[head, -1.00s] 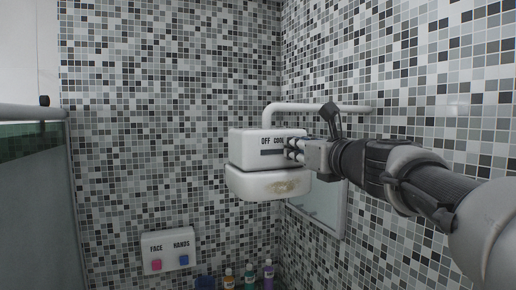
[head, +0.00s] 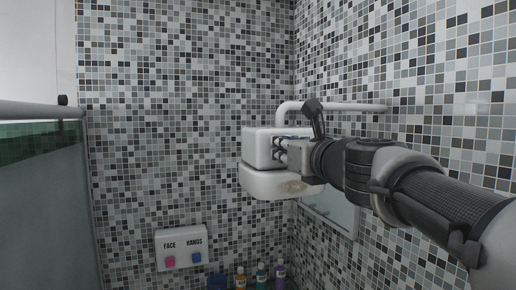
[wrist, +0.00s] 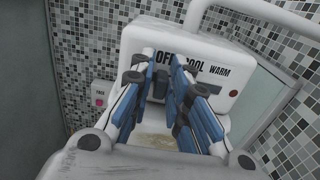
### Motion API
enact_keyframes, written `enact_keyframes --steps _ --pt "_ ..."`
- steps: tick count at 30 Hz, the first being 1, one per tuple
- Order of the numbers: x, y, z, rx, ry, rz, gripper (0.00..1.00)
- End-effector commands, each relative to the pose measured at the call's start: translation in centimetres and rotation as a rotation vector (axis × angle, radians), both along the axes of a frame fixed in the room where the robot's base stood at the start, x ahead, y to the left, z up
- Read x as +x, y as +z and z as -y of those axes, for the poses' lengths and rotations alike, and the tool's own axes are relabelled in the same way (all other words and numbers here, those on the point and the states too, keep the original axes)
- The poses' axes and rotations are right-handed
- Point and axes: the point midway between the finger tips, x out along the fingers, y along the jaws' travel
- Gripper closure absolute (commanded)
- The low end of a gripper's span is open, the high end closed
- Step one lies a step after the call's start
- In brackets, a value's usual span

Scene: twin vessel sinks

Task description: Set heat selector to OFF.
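The heat selector panel is on the front of a white wall unit (head: 262,146). A dark slot shows under WARM. My gripper (wrist: 164,60) is at the OFF and COOL end, its two blue-and-white fingers apart with a gap between the tips. Something dark shows between the fingers; I cannot tell whether it is the selector or the slot. In the head view my gripper (head: 280,150) is against or just before the panel and hides the lettering.
A white pipe (head: 340,106) runs from above the unit along the right wall. A pale panel (head: 332,208) is below my arm. A FACE/HANDS box (head: 181,248) and several bottles (head: 261,277) are lower down. A glass screen (head: 40,200) stands at left.

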Motion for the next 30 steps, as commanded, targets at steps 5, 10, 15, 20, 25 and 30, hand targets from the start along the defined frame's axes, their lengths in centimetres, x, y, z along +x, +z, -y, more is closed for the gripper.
enact_keyframes --steps 5,10,15,20,25,30 --pt "0.0 0.0 0.0 0.000 0.000 0.001 0.71" --pt "0.0 0.0 0.0 0.000 -0.001 0.000 0.69" --pt "-0.1 0.0 0.1 0.000 -0.002 0.000 0.69" --pt "-1.6 0.1 0.7 0.000 -0.004 0.002 0.69" --pt "-5.0 0.1 1.8 -0.001 -0.005 0.003 0.69" --pt "-8.3 0.1 2.9 0.000 -0.005 0.003 0.69"
